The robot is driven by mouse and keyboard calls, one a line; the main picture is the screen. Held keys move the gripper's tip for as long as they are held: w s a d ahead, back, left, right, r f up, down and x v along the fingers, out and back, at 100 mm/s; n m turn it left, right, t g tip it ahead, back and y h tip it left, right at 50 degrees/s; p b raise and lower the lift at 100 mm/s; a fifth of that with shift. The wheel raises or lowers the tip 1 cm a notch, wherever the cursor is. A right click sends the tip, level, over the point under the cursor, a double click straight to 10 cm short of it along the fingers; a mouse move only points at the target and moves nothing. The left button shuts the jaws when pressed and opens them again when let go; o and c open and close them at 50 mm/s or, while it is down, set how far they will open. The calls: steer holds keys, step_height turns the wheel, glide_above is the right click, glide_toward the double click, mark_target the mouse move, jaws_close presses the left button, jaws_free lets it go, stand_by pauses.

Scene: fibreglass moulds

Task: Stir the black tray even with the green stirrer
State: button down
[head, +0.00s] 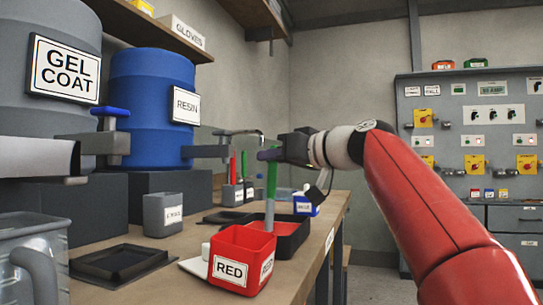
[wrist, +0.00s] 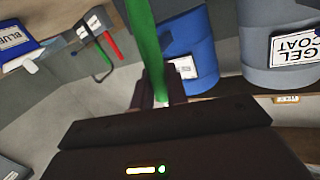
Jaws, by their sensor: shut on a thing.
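My gripper (head: 274,155) is shut on the green stirrer (head: 271,180), which hangs upright with its grey shaft down. The green handle also shows between my fingers in the wrist view (wrist: 147,45). The shaft's lower end meets the back right rim of the red tub (head: 232,277) in the picture; I cannot tell whether it is inside the tub or over the tray behind. A flat, shallow black tray (head: 118,262) lies at the front left of the bench.
A grey labelled cup (head: 162,214) stands left of the red tub. A blue-labelled box (head: 308,204) stands behind the black tray. A clear jug (head: 33,258) fills the front left corner. Resin (head: 150,105) and gel coat (head: 45,60) drums with taps stand along the left.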

steer(key=shift+r, duration=0.1)
steer(key=shift+w+d+r+p, duration=0.1)
steer(key=shift+w+r+p, duration=0.15)
steer(key=shift+r+p, duration=0.85)
steer(key=shift+w+d+r+p, duration=0.1)
steer(key=shift+w+r+p, duration=0.1)
steer(key=shift+r+p, duration=0.9)
step_height(320, 180, up, 5)
steer(key=p, duration=0.5)
steer(key=shift+f, duration=0.1)
